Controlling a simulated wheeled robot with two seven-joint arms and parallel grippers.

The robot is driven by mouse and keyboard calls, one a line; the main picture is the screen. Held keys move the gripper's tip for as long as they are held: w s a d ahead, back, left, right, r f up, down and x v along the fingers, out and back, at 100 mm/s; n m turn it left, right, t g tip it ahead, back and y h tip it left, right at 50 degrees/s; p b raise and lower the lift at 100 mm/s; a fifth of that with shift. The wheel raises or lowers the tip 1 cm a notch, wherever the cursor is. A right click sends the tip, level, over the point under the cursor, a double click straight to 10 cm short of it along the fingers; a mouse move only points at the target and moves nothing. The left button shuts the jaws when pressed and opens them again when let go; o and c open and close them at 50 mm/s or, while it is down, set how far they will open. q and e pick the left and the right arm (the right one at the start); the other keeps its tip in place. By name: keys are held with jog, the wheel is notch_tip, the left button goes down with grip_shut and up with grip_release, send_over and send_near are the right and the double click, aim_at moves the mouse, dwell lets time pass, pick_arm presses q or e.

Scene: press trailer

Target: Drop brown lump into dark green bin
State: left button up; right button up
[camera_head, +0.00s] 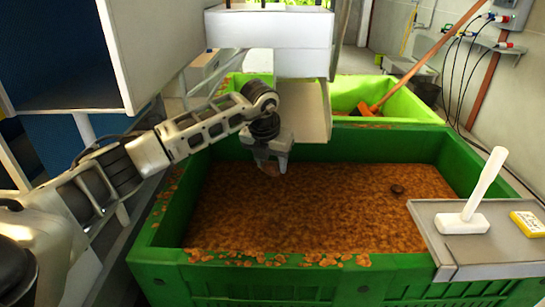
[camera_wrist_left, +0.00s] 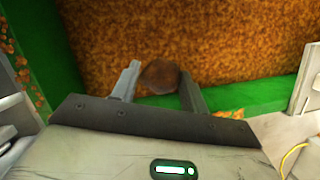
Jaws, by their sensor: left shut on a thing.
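My left gripper (camera_head: 271,158) reaches in from the left and hangs over the back part of the dark green bin (camera_head: 320,268). It is shut on a brown lump (camera_head: 271,169), which shows just below the fingertips. In the left wrist view the brown lump (camera_wrist_left: 160,76) sits between the two fingers of my left gripper (camera_wrist_left: 158,80), above the bin's orange-brown contents. How high it is above the contents is hard to tell. The bin is filled with a layer of orange-brown crumbly material (camera_head: 320,205). My right gripper is not in view.
A grey shelf (camera_head: 490,238) with a white mallet (camera_head: 474,205) and a yellow item (camera_head: 528,223) covers the bin's front right corner. A small dark lump (camera_head: 397,189) lies in the contents. A light green bin (camera_head: 400,105) with an orange-handled tool stands behind. A pale chute (camera_head: 305,110) hangs beside the gripper.

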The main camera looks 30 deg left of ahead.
aim_at(271, 175)
pick_arm(q)
notch_tip(271, 175, down, 5)
jog(key=b, duration=0.3)
jog(key=shift+f, duration=0.15)
jog(key=shift+w+f+b, duration=0.1)
jog(key=shift+f+b, duration=0.35)
jog(key=shift+f, duration=0.15)
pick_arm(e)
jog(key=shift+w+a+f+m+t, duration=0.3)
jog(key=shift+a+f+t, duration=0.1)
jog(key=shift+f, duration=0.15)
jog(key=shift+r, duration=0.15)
pick_arm(q)
jog(key=o, duration=1.1)
jog(key=shift+c, duration=0.2)
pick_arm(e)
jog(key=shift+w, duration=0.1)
